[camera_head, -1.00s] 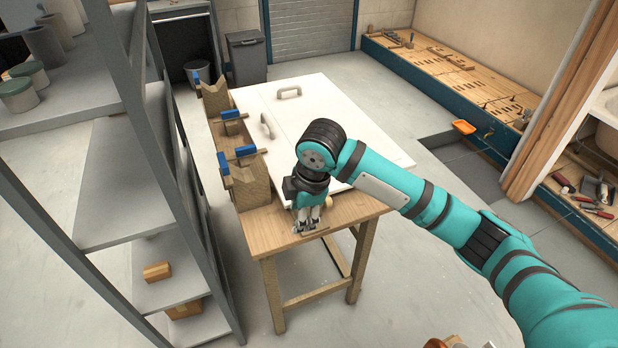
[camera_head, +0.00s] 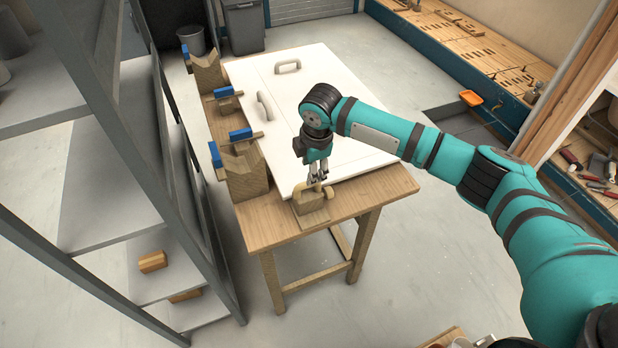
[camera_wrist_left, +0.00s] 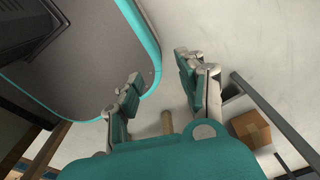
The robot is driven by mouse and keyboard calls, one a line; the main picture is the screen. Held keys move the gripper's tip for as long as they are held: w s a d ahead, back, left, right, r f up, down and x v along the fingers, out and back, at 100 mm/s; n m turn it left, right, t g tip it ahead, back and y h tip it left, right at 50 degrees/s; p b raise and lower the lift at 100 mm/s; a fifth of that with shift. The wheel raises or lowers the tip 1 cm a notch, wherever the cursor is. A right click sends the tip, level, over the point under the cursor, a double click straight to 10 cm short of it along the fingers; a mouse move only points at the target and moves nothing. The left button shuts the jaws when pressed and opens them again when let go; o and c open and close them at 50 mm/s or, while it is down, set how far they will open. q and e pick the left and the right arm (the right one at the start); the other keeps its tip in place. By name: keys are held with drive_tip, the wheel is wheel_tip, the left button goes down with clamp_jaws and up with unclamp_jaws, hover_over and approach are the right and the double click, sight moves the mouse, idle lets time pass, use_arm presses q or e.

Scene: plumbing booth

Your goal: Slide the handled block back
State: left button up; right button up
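The wooden handled block (camera_head: 310,206) stands on the front edge of the wooden table, against the near edge of the white panel (camera_head: 335,110).
Wooden supports with blue clamps (camera_head: 240,135) line the table's left side. A grey shelf rack (camera_head: 150,200) stands close on the left. The table's front left corner (camera_head: 265,225) is bare. A workbench (camera_head: 470,60) runs along the back right.

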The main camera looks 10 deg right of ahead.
sight(307, 194)
drive_tip(key=f, duration=0.3)
drive_tip(key=shift+w+a+f, duration=0.15)
drive_tip(key=shift+w, duration=0.1)
drive_tip(key=f, duration=0.3)
drive_tip(key=shift+w+f+p, duration=0.2)
drive_tip(key=shift+w+p, duration=0.1)
drive_tip(key=shift+w, duration=0.1)
use_arm(q)
drive_tip(key=shift+w+d+r, duration=0.15)
drive_tip(key=shift+w+r, duration=0.1)
drive_tip(key=shift+w, duration=0.35)
drive_tip(key=shift+w+d+r, duration=0.1)
drive_tip(key=shift+w+r, duration=0.1)
drive_tip(key=shift+w, duration=0.35)
use_arm(e)
clamp_jaws()
